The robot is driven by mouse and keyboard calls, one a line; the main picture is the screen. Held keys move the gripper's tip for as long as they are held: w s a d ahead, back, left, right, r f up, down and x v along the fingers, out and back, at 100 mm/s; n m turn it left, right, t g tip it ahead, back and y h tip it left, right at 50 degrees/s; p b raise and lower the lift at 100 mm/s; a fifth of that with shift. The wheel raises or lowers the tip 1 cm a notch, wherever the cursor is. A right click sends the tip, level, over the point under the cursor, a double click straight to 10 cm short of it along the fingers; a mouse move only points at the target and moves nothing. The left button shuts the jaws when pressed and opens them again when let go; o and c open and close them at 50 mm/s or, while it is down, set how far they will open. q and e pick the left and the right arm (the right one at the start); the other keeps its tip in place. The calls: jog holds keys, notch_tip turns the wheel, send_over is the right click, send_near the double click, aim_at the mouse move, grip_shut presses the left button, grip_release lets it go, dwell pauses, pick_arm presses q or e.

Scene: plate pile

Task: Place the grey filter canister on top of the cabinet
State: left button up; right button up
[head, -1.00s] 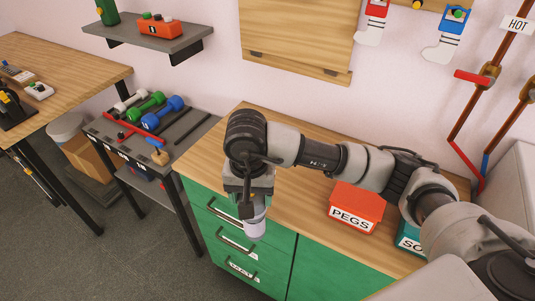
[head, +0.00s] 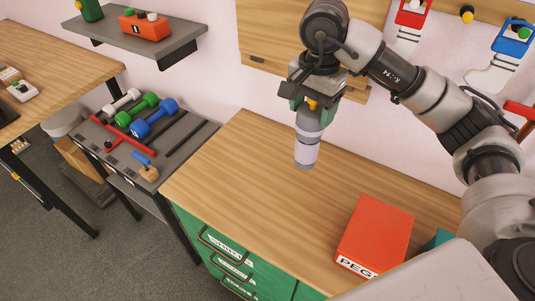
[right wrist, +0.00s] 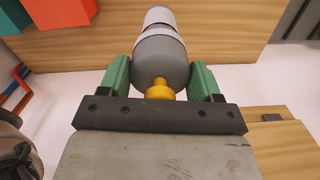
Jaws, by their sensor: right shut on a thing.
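The grey filter canister (head: 308,135) is a cylinder with a pale label band and a yellow fitting at its upper end. My right gripper (head: 316,98) is shut on it near the yellow end. The canister hangs nearly upright over the wooden top of the green cabinet (head: 255,180), and its lower end looks clear of the surface. In the right wrist view the canister (right wrist: 160,55) sits between the green fingers of my right gripper (right wrist: 160,80). My left gripper is not in view.
A red PEGS box (head: 376,235) stands on the cabinet's right part, with a teal box (head: 438,239) beside it. The top's left and middle are bare. A grey cart with dumbbells (head: 150,120) stands left, and a wall shelf (head: 150,42) hangs above it.

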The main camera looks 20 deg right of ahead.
jog(key=w+a+f+p, duration=0.3)
jog(key=a+f+p, duration=0.2)
jog(key=a+f, duration=0.5)
jog(key=shift+w+a+f, duration=0.25)
jog(key=shift+w+a, duration=0.1)
jog(key=shift+a, duration=0.15)
jog(key=o, duration=1.4)
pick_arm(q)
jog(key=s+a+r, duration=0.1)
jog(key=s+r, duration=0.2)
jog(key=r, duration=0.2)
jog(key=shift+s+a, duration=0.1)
pick_arm(e)
jog(key=shift+r, duration=0.1)
